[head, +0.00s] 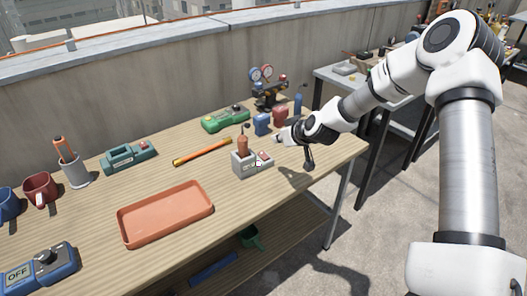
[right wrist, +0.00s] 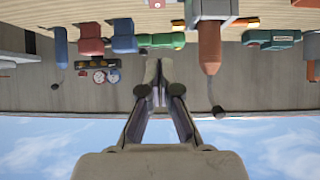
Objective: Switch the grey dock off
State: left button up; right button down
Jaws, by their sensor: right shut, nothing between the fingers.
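The grey dock (head: 241,169) stands on the wooden bench near its right part, with a brown-orange handheld tool (head: 242,146) upright in it. A small red part (head: 264,154) shows on the dock's right side; its setting is too small to read. My right gripper (head: 279,138) is shut and empty, above the bench just behind and right of the dock, apart from it. In the upside-down right wrist view, the fingertips (right wrist: 160,72) are together, and the dock (right wrist: 210,9) with its tool (right wrist: 209,48) is off to the right. My left gripper is not in view.
Small blue (head: 262,125) and red (head: 280,117) items stand close behind my right gripper, with a gauge set (head: 268,88) and green device (head: 225,119) further back. An orange tube (head: 202,152) and salmon tray (head: 166,239) lie left. The bench right of the dock is clear.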

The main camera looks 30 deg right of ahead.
jog(key=b, duration=0.3)
send_over(264, 156)
jog(key=s, duration=0.2)
jog(key=f, duration=0.5)
jog(key=shift+w+a+f, duration=0.1)
jog(key=shift+w+f, duration=0.1)
jog(key=shift+f, duration=0.05)
jog(key=f, duration=0.1)
jog(key=w+f, duration=0.1)
jog(key=f, duration=0.1)
jog(key=shift+w+f, duration=0.1)
jog(key=shift+f, duration=0.6)
jog(key=shift+w+f+b, duration=0.1)
jog(key=shift+f+b, duration=0.2)
jog(key=shift+b, duration=0.05)
jog(key=shift+r, duration=0.1)
jog(key=shift+w, duration=0.1)
